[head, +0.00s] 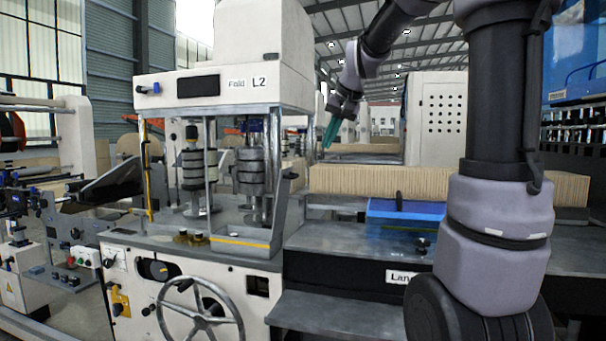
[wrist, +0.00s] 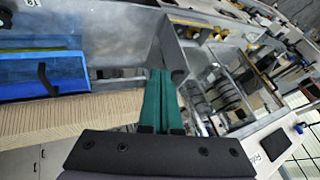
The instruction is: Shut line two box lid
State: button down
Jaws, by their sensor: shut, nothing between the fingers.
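My gripper (head: 331,132) has teal fingers and is shut and empty. It points down in the air above the left end of a long stack of brown kraft sheets. In the wrist view the teal fingers (wrist: 160,103) lie together, with nothing between them. A blue box-like part (head: 405,210) sits low in front of the stack, right of the machine labelled Fold L2. In the wrist view this blue part (wrist: 15,78) is at the left, with a black handle (wrist: 46,79) on it. My gripper is apart from it. I cannot tell which part is the lid or how far it stands open.
The white Fold L2 machine (head: 222,88) with rollers and a handwheel (head: 200,312) stands left of my gripper. The kraft stack (head: 450,184) runs behind the blue part. A grey step (head: 335,312) lies below. The air around my gripper looks free.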

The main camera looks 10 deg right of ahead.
jog(key=w+d+f, duration=0.2)
jog(key=w, duration=0.6)
jog(key=w+d+f, duration=0.2)
jog(key=w+d, duration=0.1)
jog(key=w, duration=0.6)
jog(key=w+a+f, duration=0.6)
jog(key=w+f, duration=0.1)
jog(key=f, duration=0.1)
jog(key=shift+w+y, duration=0.15)
jog(key=shift+y, duration=0.15)
jog(key=shift+a, duration=0.15)
